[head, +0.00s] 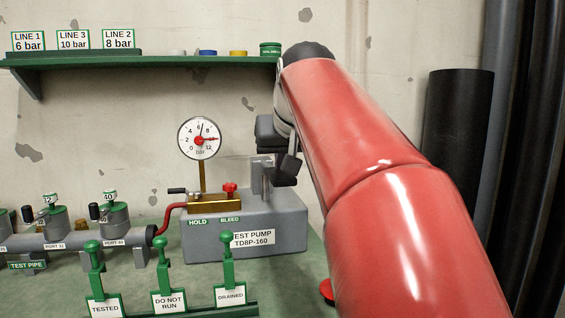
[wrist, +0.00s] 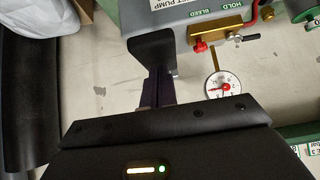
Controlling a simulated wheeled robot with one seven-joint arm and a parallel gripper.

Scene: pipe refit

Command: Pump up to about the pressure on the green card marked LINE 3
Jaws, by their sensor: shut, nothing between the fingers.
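The green-edged LINE 3 card (head: 73,40) on the shelf reads 10 bar. The round gauge (head: 199,138) stands above the pump; its red hand points right, near 10, and a dark hand seems to point up near 6. The gauge also shows in the wrist view (wrist: 222,87). The grey test pump (head: 245,222) has a brass block with a red knob (head: 230,188) near the BLEED label and a dark lever (head: 177,190) near HOLD. My gripper (head: 288,168) is shut and empty, over the pump's right end beside its grey post (head: 262,180); contact is unclear. It also shows in the wrist view (wrist: 152,48).
A red hose (head: 169,215) joins the pump to the test pipe (head: 75,240) at left. Green-handled tags (head: 168,290) stand in front of the pump. The green shelf (head: 150,61) is above. Black pipes (head: 457,130) stand at right. My red arm covers the right middle.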

